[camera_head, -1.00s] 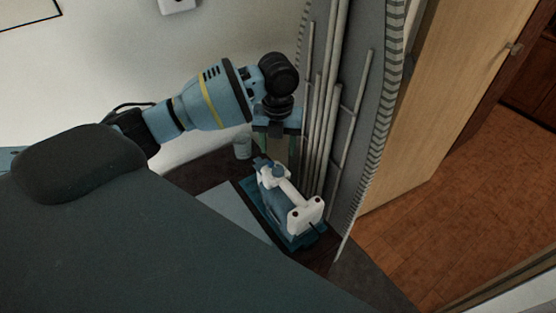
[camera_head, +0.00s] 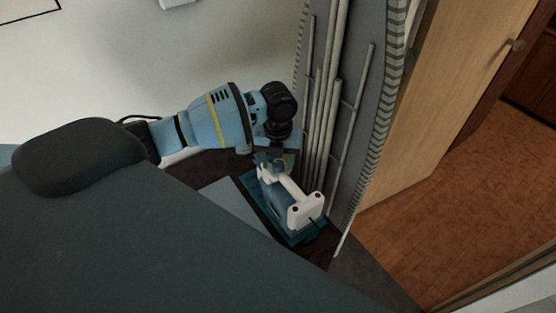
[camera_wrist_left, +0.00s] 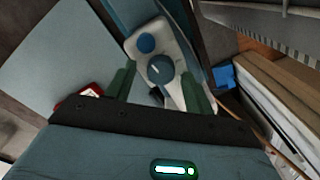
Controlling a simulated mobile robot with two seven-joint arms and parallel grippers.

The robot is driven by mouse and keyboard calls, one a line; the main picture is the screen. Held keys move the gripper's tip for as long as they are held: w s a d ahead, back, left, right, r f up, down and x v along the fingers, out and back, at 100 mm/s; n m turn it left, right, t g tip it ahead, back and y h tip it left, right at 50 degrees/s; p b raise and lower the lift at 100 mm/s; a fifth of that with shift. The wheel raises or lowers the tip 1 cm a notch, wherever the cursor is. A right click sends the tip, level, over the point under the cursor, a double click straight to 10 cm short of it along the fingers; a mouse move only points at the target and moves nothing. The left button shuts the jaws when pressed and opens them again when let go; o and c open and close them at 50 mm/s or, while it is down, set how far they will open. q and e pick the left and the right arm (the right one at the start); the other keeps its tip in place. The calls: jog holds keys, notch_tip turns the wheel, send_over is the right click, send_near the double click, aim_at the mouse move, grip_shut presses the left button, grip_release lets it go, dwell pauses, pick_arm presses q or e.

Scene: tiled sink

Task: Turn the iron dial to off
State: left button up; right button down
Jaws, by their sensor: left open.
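The iron (camera_head: 303,210), white and blue, rests on a dark teal base at the corner of the counter. In the left wrist view its white top (camera_wrist_left: 143,56) carries a round blue dial (camera_wrist_left: 160,69) with a light pointer mark, and a smaller round blue button (camera_wrist_left: 146,43) beyond it. My left gripper (camera_head: 276,160) is just above the near end of the iron and hides the dial in the head view. In the left wrist view its two green fingers (camera_wrist_left: 158,84) are spread on either side of the dial, holding nothing. Contact with the dial cannot be told.
An upright ironing board (camera_head: 350,100) with metal legs stands close behind the iron. A pale blue-grey panel (camera_head: 229,207) lies beside the iron. A wooden door (camera_head: 430,100) is at the right, with open tiled floor (camera_head: 470,190). A red object (camera_wrist_left: 88,91) shows in the wrist view.

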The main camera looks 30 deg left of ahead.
pick_arm(q)
jog(key=c, duration=1)
jog(key=shift+r+n+p, duration=0.15)
jog(key=shift+n+p, duration=0.3)
jog(key=shift+n, duration=0.55)
jog(key=n, duration=0.2)
jog(key=shift+n, duration=0.3)
jog(key=n, duration=0.2)
jog(key=shift+d+n+p, duration=0.1)
jog(key=shift+n+p, duration=0.2)
jog(key=shift+n, duration=0.1)
jog(key=n, duration=0.4)
jog(key=shift+w+n, duration=0.1)
jog(key=shift+n, duration=0.2)
jog(key=n, duration=0.6)
jog(key=shift+w, duration=0.1)
pick_arm(e)
jog(key=shift+w+d+r+t, duration=0.2)
jog(key=shift+w+r+t, duration=0.1)
jog(key=shift+w+r, duration=0.65)
pick_arm(q)
jog(key=shift+n, duration=0.4)
